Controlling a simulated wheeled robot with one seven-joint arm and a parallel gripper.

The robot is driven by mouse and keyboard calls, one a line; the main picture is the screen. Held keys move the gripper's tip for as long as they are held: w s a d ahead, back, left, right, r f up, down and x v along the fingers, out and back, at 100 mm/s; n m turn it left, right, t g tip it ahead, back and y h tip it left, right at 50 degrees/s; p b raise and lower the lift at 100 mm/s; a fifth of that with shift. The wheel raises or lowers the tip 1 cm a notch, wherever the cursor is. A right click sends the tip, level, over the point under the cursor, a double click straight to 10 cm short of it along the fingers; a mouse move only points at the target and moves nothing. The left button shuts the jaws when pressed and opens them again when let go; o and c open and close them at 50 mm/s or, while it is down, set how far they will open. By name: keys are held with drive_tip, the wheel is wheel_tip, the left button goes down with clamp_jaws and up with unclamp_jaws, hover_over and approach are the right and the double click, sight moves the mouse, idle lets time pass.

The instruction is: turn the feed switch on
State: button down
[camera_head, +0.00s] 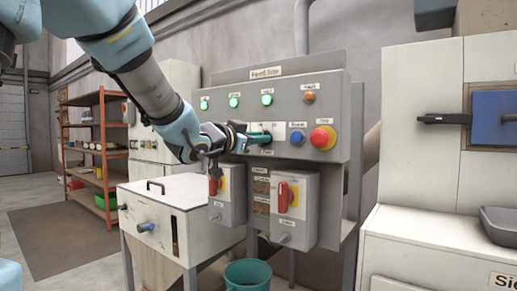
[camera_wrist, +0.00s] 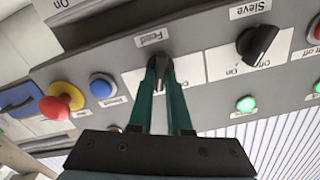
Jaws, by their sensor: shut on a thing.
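The feed switch (camera_wrist: 161,66) is a dark rotary knob on a white plate under the label "Feed" in the wrist view. Off and On marks show on its plate, partly hidden by my fingers. My gripper (camera_wrist: 160,66) has its two green fingertips on either side of this knob and is shut on it. Which mark the knob points at cannot be told. In the head view my gripper (camera_head: 268,137) reaches the grey control panel (camera_head: 335,92) from the left, and its fingers cover the knob.
A second black knob, labelled Sieve (camera_wrist: 257,43), sits beside it. A blue button (camera_head: 297,138) and a red mushroom button (camera_head: 322,137) are to the right. Two red-handled switches (camera_head: 286,196) (camera_head: 213,185) stick out below. Several green lamps (camera_head: 234,102) are lit above.

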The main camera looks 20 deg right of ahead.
drive_tip(key=shift+f+m+b, duration=0.1)
drive_tip(key=shift+m+b, duration=0.45)
drive_tip(key=shift+m, duration=0.15)
drive_tip(key=c, duration=0.9)
unclamp_jaws()
drive_tip(key=shift+o, duration=0.2)
drive_tip(key=v, duration=1)
drive_tip(key=shift+s+a, duration=0.2)
drive_tip(key=shift+a, duration=0.15)
